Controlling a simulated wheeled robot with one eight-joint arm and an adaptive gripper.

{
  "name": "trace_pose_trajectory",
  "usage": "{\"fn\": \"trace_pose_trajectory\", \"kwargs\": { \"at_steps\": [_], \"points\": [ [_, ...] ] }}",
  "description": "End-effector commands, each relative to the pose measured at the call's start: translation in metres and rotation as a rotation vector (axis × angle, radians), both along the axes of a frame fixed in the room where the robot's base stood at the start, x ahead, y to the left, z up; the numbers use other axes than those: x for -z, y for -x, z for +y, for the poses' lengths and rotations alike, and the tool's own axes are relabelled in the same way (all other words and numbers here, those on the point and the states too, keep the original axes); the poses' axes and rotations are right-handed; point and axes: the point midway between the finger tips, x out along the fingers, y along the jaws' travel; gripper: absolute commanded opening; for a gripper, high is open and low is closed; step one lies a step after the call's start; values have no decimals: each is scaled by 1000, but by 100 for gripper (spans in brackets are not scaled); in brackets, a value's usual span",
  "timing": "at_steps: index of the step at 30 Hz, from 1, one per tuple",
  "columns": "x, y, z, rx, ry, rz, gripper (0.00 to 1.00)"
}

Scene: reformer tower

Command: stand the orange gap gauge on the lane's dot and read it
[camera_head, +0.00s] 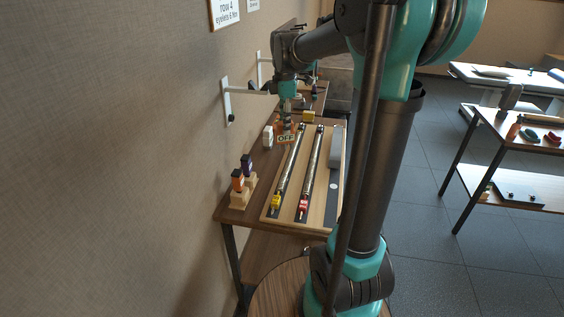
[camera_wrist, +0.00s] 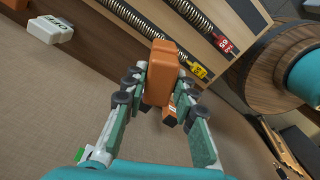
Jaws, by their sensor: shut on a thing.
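My gripper (camera_wrist: 158,95) is shut on the orange gap gauge (camera_wrist: 162,70), whose block stands up between the two fingers in the wrist view. The gauge's lower end is partly hidden by the fingers. Two springs lie in lanes on the board (camera_head: 318,205): one with a yellow tag (camera_head: 275,202), one with a red tag (camera_head: 303,207). I cannot make out the lane's dot with certainty.
A wooden stand (camera_head: 241,197) at the table's left holds an orange-and-dark piece (camera_head: 237,180) and a dark purple piece (camera_head: 246,163). A white block (camera_head: 267,135) and a yellow block (camera_head: 309,116) stand farther back. The wall runs close along the left.

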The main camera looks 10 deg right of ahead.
Motion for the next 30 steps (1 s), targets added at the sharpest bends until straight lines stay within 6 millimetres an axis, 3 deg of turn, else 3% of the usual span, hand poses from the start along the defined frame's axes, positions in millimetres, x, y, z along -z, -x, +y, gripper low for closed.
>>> {"fn": "trace_pose_trajectory", "kwargs": {
  "at_steps": [6,12,24,30],
  "points": [
    [55,0,0,1,0,0,0],
    [91,0,0,1,0,0,0],
    [133,0,0,1,0,0,0],
    [141,0,0,1,0,0,0]
  ]
}}
